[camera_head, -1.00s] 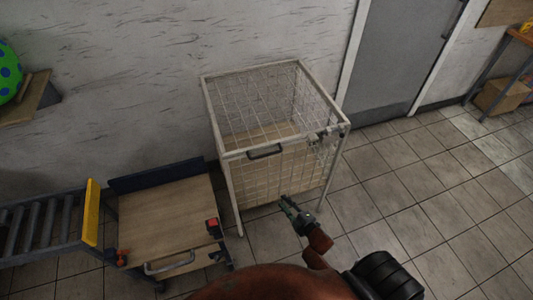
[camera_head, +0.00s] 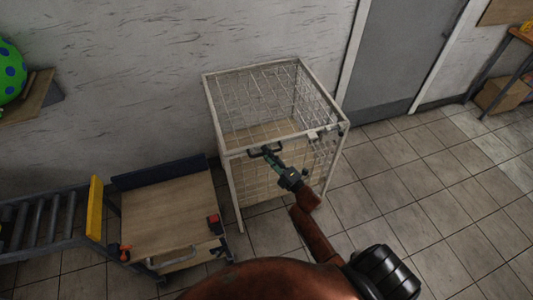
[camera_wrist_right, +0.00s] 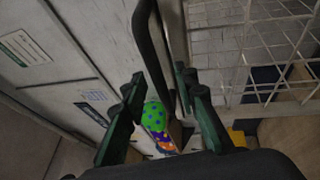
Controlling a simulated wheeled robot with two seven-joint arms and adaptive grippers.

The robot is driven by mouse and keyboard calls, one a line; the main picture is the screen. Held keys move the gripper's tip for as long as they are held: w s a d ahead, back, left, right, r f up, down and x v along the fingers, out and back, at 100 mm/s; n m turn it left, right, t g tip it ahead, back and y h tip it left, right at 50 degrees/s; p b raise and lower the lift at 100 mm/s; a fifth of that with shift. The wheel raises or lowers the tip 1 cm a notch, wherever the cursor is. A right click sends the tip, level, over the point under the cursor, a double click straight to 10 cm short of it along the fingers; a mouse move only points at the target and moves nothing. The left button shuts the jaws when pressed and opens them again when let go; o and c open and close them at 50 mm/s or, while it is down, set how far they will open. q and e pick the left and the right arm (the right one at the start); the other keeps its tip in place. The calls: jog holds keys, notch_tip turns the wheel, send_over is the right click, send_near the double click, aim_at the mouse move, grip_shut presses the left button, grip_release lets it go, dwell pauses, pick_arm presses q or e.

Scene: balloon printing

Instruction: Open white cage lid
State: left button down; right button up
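The white cage (camera_head: 234,196), a wire box on legs, stands against the wall in the head view. Its mesh lid (camera_head: 208,98) lies flat on top and looks closed. The lid's dark handle (camera_head: 254,152) is at the front edge, partly covered by my right gripper (camera_head: 272,153). In the right wrist view the handle (camera_wrist_right: 152,62) reaches down between the two green fingers of my right gripper (camera_wrist_right: 160,78). The fingers are apart, with a gap to the handle visible. My left gripper is not in view.
A wooden-topped cart (camera_head: 170,205) stands left of the cage, beside a roller conveyor (camera_head: 40,225). A grey door (camera_head: 400,55) is behind to the right. Tiled floor (camera_head: 420,215) is clear on the right. A green spotted balloon (camera_head: 10,75) is at the far left.

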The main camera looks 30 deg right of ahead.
jog(key=shift+w, duration=0.2)
grip_shut()
dwell(0.6)
